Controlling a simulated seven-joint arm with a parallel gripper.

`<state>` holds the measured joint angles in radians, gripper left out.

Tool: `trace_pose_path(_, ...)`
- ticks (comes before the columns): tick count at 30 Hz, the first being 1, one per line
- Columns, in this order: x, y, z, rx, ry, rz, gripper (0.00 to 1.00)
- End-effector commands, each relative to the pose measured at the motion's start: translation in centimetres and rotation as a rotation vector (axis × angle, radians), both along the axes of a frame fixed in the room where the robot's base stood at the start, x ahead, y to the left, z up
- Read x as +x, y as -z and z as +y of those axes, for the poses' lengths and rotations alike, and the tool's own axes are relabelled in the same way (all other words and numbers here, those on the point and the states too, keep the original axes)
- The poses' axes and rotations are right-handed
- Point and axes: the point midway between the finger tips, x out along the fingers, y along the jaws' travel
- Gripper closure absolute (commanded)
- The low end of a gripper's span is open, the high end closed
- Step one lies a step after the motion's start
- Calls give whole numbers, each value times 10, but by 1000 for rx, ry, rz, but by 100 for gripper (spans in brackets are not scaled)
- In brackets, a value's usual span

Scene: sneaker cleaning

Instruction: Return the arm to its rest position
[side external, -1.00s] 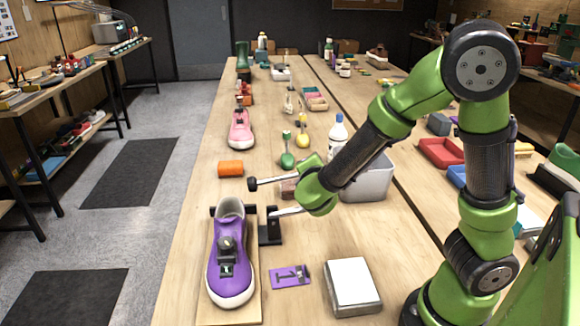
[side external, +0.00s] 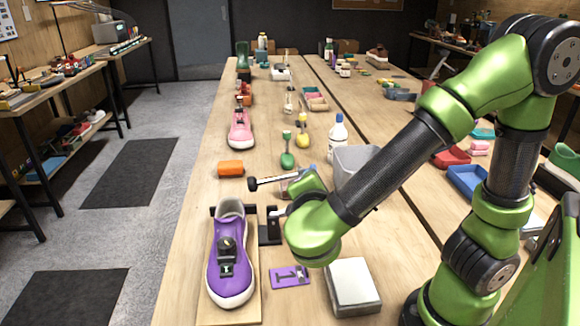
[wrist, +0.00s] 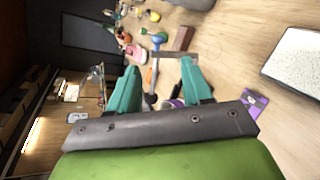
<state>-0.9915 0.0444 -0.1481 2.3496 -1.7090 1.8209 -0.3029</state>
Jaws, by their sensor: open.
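My arm reaches from the right over the table (side external: 190,245). In the wrist view my gripper (wrist: 160,78) shows two teal fingers spread apart, with nothing seen held between them. In the side view the green wrist hides most of the fingers. The wrist is above the table, right of a purple sneaker (side external: 230,262) on a wooden board. A black stand (side external: 270,230) is just left of the wrist. A tool with a black end and pale handle (side external: 275,181) lies behind it, partly hidden by the wrist.
A purple plate (side external: 290,277) and a white-topped grey block (side external: 352,285) lie in front of the wrist. An orange block (side external: 230,168), pink sneaker (side external: 240,132), green brush (side external: 287,160), white bottle (side external: 338,130) and grey bin (side external: 352,163) stand behind. The blue tray (side external: 468,183) is at right.

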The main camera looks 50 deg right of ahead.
Motion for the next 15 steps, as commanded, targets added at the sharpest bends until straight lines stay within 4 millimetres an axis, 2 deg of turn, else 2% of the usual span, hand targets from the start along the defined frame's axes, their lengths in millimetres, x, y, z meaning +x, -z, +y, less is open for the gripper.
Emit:
trace_pose_path(12,-1,-1,4,6,-4,-4,51)
trace_pose_path(15,-4,12,6,55,-1,32,51)
